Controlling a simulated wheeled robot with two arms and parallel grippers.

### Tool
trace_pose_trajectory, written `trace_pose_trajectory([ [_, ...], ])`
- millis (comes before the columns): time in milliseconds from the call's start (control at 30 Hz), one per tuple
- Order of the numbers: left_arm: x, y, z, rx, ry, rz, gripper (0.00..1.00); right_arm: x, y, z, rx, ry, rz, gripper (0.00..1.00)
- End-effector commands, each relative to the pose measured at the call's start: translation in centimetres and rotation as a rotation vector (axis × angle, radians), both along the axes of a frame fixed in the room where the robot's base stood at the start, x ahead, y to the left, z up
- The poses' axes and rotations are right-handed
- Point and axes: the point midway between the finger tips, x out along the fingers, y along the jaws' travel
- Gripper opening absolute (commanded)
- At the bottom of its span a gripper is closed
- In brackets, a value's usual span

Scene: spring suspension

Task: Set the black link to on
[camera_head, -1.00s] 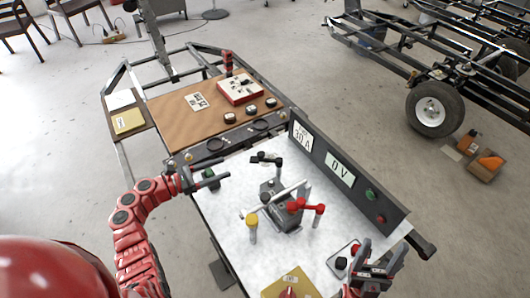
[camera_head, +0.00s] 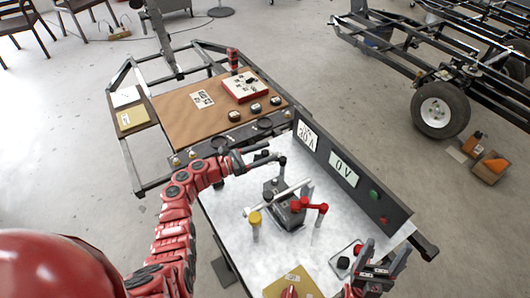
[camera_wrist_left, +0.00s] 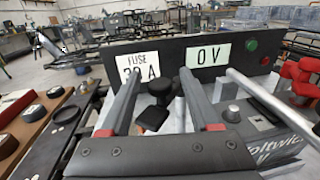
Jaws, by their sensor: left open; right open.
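The black link (camera_head: 281,163), a dark angled piece on a post, stands at the far side of the white tabletop, behind the grey device (camera_head: 287,213). My left gripper (camera_head: 268,159) is open and points right at the link, close to it. In the left wrist view my left gripper (camera_wrist_left: 160,105) has its two fingers spread, with black parts of the link (camera_wrist_left: 158,88) showing between and beyond them. I cannot tell whether they touch. My right gripper (camera_head: 378,258) is open and empty near the front right of the tabletop.
A red link (camera_head: 314,206) and a yellow-capped post (camera_head: 255,219) stand by the device. A panel (camera_head: 350,178) reading "FUSE 30 A" and "0 V" runs along the right edge, with a green button (camera_head: 374,195). A brown board (camera_head: 190,118) lies beyond.

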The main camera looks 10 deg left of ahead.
Motion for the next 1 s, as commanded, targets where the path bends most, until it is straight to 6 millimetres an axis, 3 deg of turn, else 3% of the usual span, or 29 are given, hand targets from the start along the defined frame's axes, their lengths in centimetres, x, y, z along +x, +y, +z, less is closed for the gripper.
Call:
trace_pose_trajectory([
  [67,0.0,0.02,0.01,0.0,0.0,0.0,0.63,0.0,0.0,0.0,0.0,0.0,0.0,0.67],
  [400,-0.01,0.04,0.04,0.0,0.0,0.0,0.02,0.0,0.0,0.0,0.0,0.0,0.0,0.67],
  [1000,-0.01,0.05,0.06,0.0,-0.001,0.0,0.0,-0.01,0.0,0.01,0.0,0.0,0.0,0.67],
])
